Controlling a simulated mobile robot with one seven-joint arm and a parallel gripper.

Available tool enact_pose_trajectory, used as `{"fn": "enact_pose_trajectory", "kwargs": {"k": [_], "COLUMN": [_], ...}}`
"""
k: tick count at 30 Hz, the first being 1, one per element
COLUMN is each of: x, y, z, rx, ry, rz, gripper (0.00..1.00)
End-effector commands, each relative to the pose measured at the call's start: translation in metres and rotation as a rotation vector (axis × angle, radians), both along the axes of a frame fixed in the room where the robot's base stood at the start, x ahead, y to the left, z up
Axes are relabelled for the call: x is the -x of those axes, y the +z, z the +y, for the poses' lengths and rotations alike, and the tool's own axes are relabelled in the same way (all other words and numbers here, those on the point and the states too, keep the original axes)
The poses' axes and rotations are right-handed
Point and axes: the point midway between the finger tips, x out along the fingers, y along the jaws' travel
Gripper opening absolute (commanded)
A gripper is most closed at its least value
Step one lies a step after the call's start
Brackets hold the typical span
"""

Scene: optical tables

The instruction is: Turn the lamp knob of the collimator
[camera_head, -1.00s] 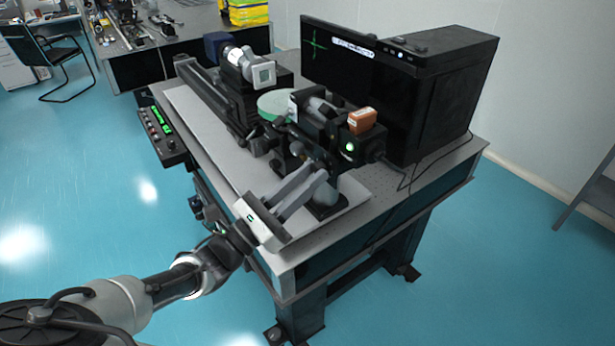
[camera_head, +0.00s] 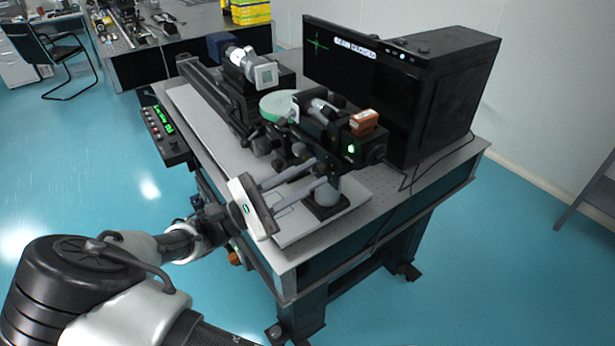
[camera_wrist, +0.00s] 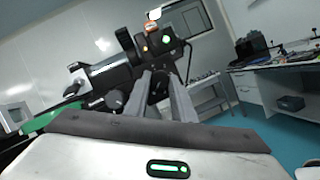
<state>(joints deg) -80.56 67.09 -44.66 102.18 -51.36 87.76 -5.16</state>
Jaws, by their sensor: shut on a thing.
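The collimator (camera_head: 345,135) is the black instrument at the right end of the grey bench, with a green lit spot on its end face. It also shows in the wrist view (camera_wrist: 120,72). My gripper (camera_head: 328,172) reaches in from the left, its two long grey fingers extended under the collimator's lit end. In the wrist view the fingertips (camera_wrist: 160,78) close on a dark round knob, the lamp knob (camera_wrist: 158,88), just below the collimator body. The fingers hide much of the knob, and its angle cannot be told.
A small orange box (camera_head: 364,121) sits on top of the collimator. A black monitor and computer case (camera_head: 435,85) stand close behind it. A black post with a rounded base (camera_head: 326,200) stands close below the fingers. A control box (camera_head: 165,135) hangs at the bench's left edge.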

Motion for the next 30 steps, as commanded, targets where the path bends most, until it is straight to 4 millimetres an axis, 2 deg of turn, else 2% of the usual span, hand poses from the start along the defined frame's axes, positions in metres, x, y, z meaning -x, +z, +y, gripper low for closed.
{"fn": "enact_pose_trajectory", "kwargs": {"k": [17, 18, 21, 30], "x": [-0.0001, -0.0001, -0.0001, -0.0002], "y": [-0.0007, -0.0007, -0.0006, -0.0001], "z": [0.0007, 0.0007, 0.0006, 0.0004], "rx": [-0.022, -0.022, -0.022, -0.021], "ry": [0.001, 0.001, 0.001, 0.001], "rz": [-0.03, -0.03, -0.03, -0.03], "gripper": [0.01, 0.26, 0.42, 0.42]}}
